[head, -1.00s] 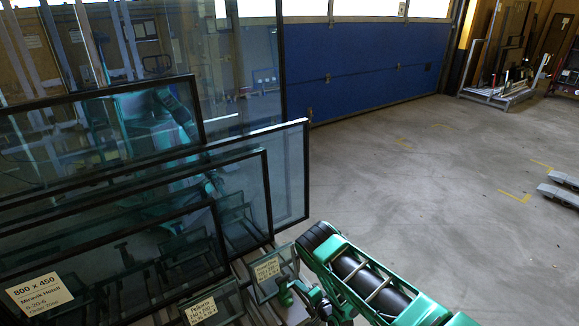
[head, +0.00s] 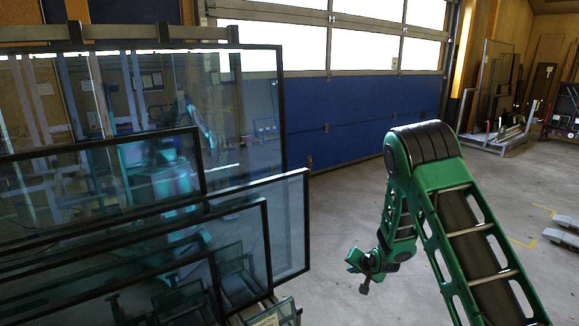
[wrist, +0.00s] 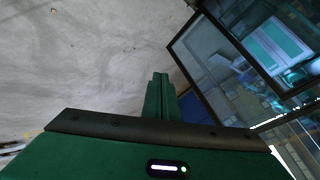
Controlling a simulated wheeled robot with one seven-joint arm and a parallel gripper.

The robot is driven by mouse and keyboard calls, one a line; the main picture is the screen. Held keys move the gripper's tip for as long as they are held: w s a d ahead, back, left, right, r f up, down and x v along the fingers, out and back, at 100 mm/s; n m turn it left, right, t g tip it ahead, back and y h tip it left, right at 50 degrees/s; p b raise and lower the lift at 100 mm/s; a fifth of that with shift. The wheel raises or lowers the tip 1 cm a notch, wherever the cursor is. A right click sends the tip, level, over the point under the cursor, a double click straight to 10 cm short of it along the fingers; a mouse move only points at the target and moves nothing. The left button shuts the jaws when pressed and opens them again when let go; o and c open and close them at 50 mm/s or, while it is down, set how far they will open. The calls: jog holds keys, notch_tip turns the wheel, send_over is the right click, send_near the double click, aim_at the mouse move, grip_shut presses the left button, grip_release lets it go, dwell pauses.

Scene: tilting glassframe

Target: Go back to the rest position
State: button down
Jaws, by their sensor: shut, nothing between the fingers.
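My gripper (head: 361,272) hangs from my raised green arm, right of the glass frames and clear of them in the head view. In the wrist view my gripper (wrist: 160,82) shows its fingers together, with nothing between them. Several black-edged glass frames (head: 288,225) lean in a row on the left, the largest glass pane (head: 262,110) at the back. The corner of one frame (wrist: 215,85) shows at the upper right of the wrist view.
A blue-panelled door (head: 365,110) closes off the back. A cart with sheets (head: 495,135) stands at the back right, and grey metal forks (head: 567,240) lie at the right edge. The concrete floor (head: 340,200) between is open.

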jog(key=s+d+r+g+h, duration=0.1)
jog(key=s+d+r+g, duration=0.1)
jog(key=s+d+r, duration=0.7)
jog(key=s+d+r+g+h, duration=0.2)
jog(key=s+d+r, duration=0.6)
jog(key=s+r, duration=0.35)
jog(key=s+r+g, duration=0.2)
jog(key=s+r, duration=0.2)
jog(key=s, duration=1.2)
jog(key=s+r+g+y, duration=0.1)
jog(key=s+r, duration=0.3)
jog(key=s, duration=1.2)
jog(key=shift+d+g, duration=0.4)
jog(key=shift+g, duration=0.2)
